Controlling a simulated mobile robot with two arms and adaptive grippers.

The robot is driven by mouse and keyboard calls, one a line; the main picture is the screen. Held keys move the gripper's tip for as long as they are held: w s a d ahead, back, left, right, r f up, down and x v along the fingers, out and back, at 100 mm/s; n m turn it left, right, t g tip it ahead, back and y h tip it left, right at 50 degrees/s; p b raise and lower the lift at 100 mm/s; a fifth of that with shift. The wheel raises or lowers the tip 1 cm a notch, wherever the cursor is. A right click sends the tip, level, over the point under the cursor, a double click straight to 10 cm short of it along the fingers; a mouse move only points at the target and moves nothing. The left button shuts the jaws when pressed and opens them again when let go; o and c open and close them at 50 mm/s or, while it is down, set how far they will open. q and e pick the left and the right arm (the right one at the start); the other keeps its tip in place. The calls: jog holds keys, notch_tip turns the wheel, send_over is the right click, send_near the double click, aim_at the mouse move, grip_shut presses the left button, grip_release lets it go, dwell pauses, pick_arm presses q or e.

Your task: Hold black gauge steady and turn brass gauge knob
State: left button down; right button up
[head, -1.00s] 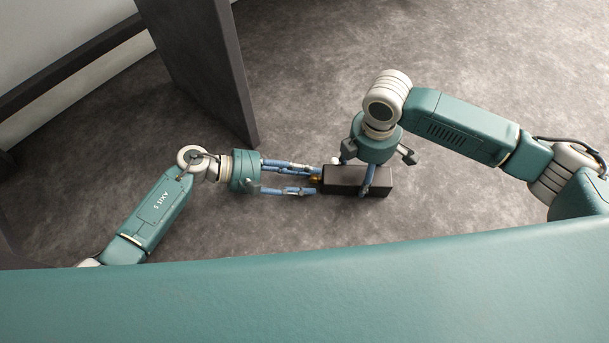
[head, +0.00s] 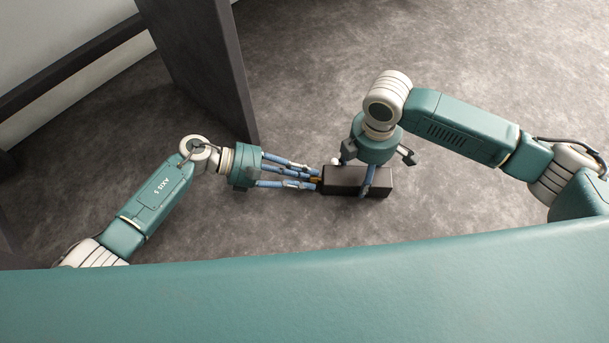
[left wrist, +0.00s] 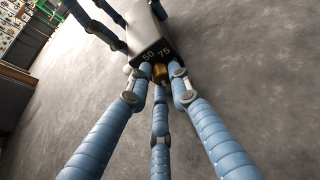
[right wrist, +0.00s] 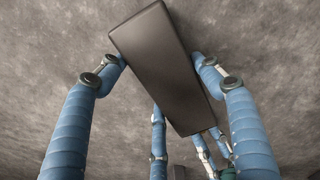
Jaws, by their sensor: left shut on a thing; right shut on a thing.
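The black gauge (head: 343,180) is a dark box, held level above the grey floor in the head view. It fills the middle of the right wrist view (right wrist: 163,62). My right gripper (head: 366,183) is shut across the box, with blue fingers on both sides. The brass knob (left wrist: 160,72) sticks out of the box's end face, which bears the numbers 50 and 75 in the left wrist view. My left gripper (head: 316,182) is shut on the knob, its blue fingers around it. In the head view the fingers hide most of the knob.
A dark upright panel (head: 205,65) stands behind my left arm, with a dark rail (head: 75,75) to its left. Shelves with small items (left wrist: 20,35) show at the far left of the left wrist view. The grey floor around the box is clear.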

pick_arm(q)
jog(key=shift+d+r+n+g, duration=0.1)
jog(key=shift+d+n+g, duration=0.05)
jog(key=shift+n+g, duration=0.9)
pick_arm(e)
jog(key=shift+w, duration=0.1)
pick_arm(q)
jog(key=shift+n, duration=0.25)
pick_arm(e)
jog(key=shift+d, duration=0.1)
pick_arm(q)
jog(key=c, duration=1.6)
grip_release()
jog(key=shift+w, duration=0.1)
jog(key=shift+w+a, duration=0.1)
jog(key=shift+a, duration=0.25)
jog(key=v, duration=0.7)
jog(key=shift+a+r, duration=0.1)
jog(key=shift+r, duration=0.2)
